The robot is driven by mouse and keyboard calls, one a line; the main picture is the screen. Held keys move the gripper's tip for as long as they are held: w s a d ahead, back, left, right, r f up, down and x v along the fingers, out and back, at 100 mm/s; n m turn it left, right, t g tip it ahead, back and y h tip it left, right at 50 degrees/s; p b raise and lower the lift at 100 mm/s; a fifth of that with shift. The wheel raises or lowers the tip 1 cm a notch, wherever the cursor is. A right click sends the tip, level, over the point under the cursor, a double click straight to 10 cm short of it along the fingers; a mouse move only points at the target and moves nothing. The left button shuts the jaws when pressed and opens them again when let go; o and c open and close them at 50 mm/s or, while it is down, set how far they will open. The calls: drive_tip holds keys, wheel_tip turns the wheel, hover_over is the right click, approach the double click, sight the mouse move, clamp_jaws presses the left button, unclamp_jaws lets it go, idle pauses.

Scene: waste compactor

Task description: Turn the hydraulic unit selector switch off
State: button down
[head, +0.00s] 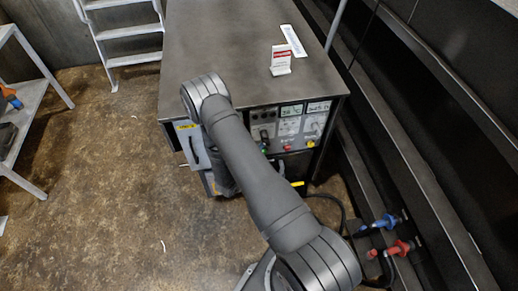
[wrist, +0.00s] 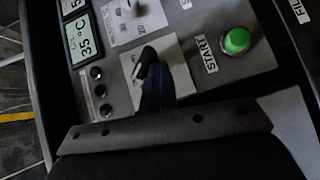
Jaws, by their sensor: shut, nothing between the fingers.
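The control panel (head: 290,127) is on the front of the dark cabinet. In the wrist view a black selector switch (wrist: 146,62) sits on a pale plate beside the green START button (wrist: 237,41). I cannot read the plate's markings. My gripper (wrist: 156,90) is shut and empty. Its dark bluish fingertips are right at the switch and overlap its lower part; I cannot tell whether they touch it. In the head view my arm hides most of the gripper.
A display reading about 33 °C (wrist: 83,38), several small black buttons (wrist: 98,90) and another knob (wrist: 134,8) surround the switch. A card stand (head: 281,60) is on the cabinet top. Blue (head: 388,222) and red (head: 399,248) hose couplings are at right.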

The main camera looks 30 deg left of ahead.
drive_tip(key=shift+w+d+f, duration=0.1)
drive_tip(key=shift+d, duration=0.15)
